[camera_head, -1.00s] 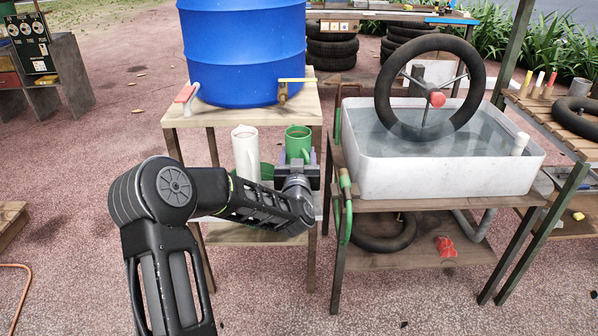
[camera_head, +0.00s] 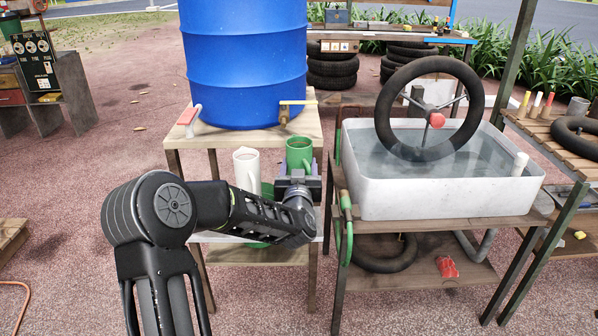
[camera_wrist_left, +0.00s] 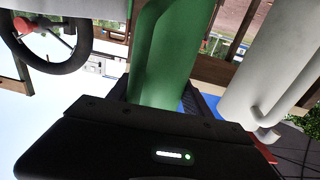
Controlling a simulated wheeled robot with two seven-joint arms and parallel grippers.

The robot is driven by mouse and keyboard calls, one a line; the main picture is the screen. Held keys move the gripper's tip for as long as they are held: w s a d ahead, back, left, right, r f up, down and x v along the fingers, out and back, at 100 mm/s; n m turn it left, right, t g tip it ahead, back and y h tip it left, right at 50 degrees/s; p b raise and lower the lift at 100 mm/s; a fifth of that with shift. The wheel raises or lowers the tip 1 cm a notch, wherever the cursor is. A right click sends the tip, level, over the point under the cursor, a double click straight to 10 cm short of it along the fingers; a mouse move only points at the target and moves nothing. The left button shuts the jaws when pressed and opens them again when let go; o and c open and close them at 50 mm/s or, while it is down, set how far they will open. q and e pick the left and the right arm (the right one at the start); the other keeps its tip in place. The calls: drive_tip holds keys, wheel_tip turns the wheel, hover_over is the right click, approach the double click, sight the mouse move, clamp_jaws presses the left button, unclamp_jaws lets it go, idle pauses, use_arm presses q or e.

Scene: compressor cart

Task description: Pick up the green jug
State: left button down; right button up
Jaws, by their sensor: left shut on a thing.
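The green jug (camera_head: 299,152) is under the blue barrel's stand in the head view, its rim upright and its lower part hidden by my gripper. My left gripper (camera_head: 299,180) is shut on it. In the left wrist view the green jug (camera_wrist_left: 170,60) fills the middle, between the dark fingers of my left gripper (camera_wrist_left: 165,98). A white jug (camera_head: 246,168) stands just left of the green one, partly hidden by my arm; it also shows in the left wrist view (camera_wrist_left: 262,75). My right gripper is not in view.
A blue barrel (camera_head: 244,70) with a tap sits on the wooden stand (camera_head: 190,155) above the jugs. A white water tub (camera_head: 450,195) on a cart stands close on the right. Another green piece (camera_head: 266,190) shows behind my arm.

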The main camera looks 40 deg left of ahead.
use_arm(q)
drive_tip(key=b+v, duration=0.7)
drive_tip(key=v, duration=1)
drive_tip(key=shift+s+f, duration=0.1)
drive_tip(key=shift+s, duration=0.05)
